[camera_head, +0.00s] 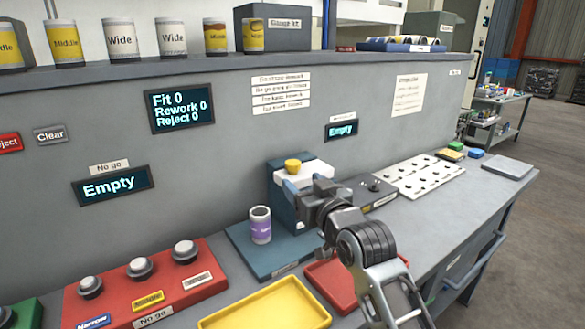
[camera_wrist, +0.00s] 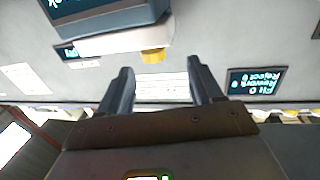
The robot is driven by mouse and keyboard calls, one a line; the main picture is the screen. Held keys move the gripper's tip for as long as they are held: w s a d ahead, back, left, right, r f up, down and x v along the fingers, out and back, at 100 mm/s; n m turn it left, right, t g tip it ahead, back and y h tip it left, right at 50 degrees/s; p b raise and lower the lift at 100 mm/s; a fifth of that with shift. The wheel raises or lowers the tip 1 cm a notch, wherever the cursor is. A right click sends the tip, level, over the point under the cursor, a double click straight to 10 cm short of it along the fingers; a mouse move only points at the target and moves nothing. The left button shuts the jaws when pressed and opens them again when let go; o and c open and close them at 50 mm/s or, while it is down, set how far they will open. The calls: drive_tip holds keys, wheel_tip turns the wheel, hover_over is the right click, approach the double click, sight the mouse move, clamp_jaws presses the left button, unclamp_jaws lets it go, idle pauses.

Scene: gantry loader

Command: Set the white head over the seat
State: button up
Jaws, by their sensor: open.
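The white head (camera_head: 312,174) sits on a dark blue upright housing and carries a yellow knob (camera_head: 292,166) on top. In the wrist view the white head (camera_wrist: 108,43) and yellow knob (camera_wrist: 153,56) show beyond my fingers. My gripper (camera_head: 300,188) is close in front of the head in the head view. Its two fingers stand apart with nothing between them in the wrist view (camera_wrist: 160,78). A blue base plate (camera_head: 284,258) bears an upright can with a purple label (camera_head: 260,226). I cannot clearly identify the seat; my arm hides part of the station.
A yellow tray (camera_head: 265,306) and a red tray (camera_head: 331,284) lie at the front. A red button panel (camera_head: 145,284) is at left. A white gauge board (camera_head: 418,177) lies right of my arm. Cans, including a Wide can (camera_head: 122,38), line the upper shelf. The "No go" display (camera_head: 112,185) reads Empty.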

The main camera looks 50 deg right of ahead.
sight(296, 166)
drive_tip(key=shift+w+d+r, duration=0.45)
drive_tip(key=shift+d+r, duration=0.2)
drive_tip(key=shift+d, duration=0.15)
drive_tip(key=shift+w+d, duration=0.2)
drive_tip(key=shift+w, duration=0.05)
drive_tip(key=shift+p+x, duration=0.55)
drive_tip(key=shift+x, duration=3)
drive_tip(key=shift+s, duration=0.1)
drive_tip(key=shift+c, duration=0.5)
clamp_jaws()
